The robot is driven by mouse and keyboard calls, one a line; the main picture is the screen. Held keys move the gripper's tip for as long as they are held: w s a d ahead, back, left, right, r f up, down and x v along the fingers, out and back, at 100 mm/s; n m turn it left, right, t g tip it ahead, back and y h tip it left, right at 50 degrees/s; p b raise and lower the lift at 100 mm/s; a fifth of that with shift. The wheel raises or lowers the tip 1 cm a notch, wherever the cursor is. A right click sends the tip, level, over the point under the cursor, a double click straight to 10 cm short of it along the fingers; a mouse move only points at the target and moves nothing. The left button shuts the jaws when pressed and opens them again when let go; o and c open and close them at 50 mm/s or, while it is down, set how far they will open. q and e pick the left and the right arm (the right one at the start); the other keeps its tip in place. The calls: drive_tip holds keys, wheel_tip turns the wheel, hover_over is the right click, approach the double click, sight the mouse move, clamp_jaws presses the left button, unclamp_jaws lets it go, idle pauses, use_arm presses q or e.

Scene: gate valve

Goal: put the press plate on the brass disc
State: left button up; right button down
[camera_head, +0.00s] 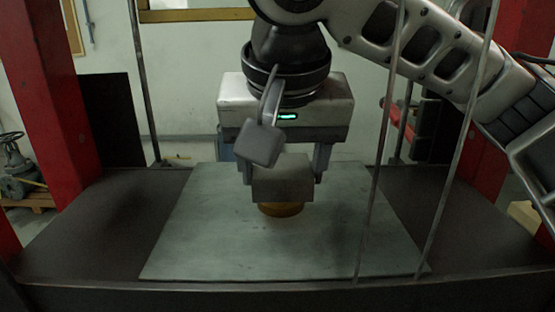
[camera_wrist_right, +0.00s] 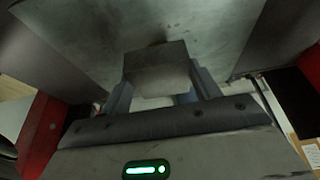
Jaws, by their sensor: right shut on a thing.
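The press plate (camera_head: 283,180) is a thick grey metal block. My right gripper (camera_head: 284,172) points down and is shut on it, with a finger at each side. The brass disc (camera_head: 281,210) lies flat on the grey bed plate, directly below the block in the head view. Its upper part is hidden behind the block, so I cannot tell whether the two touch. In the right wrist view the press plate (camera_wrist_right: 157,66) sits between the fingers, and the disc is almost wholly hidden. My left gripper is not in view.
The grey bed plate (camera_head: 200,235) is clear around the disc. Red press columns (camera_head: 48,90) stand at both sides. Thin metal rods (camera_head: 385,130) rise in front at the right, close to my right arm. A valve on a pallet (camera_head: 18,170) stands at the far left.

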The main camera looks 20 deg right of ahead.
sight(282, 159)
drive_tip(key=w, duration=0.1)
drive_tip(key=w+f, duration=0.1)
drive_tip(key=w+d, duration=0.1)
drive_tip(key=shift+f, duration=0.3)
drive_tip(key=shift+w+d+f+p, duration=0.1)
drive_tip(key=shift+w+f+p, duration=0.2)
drive_tip(key=shift+w+f, duration=0.1)
drive_tip(key=shift+f, duration=0.15)
drive_tip(key=shift+c, duration=1.9)
unclamp_jaws()
drive_tip(key=shift+s+f, duration=0.1)
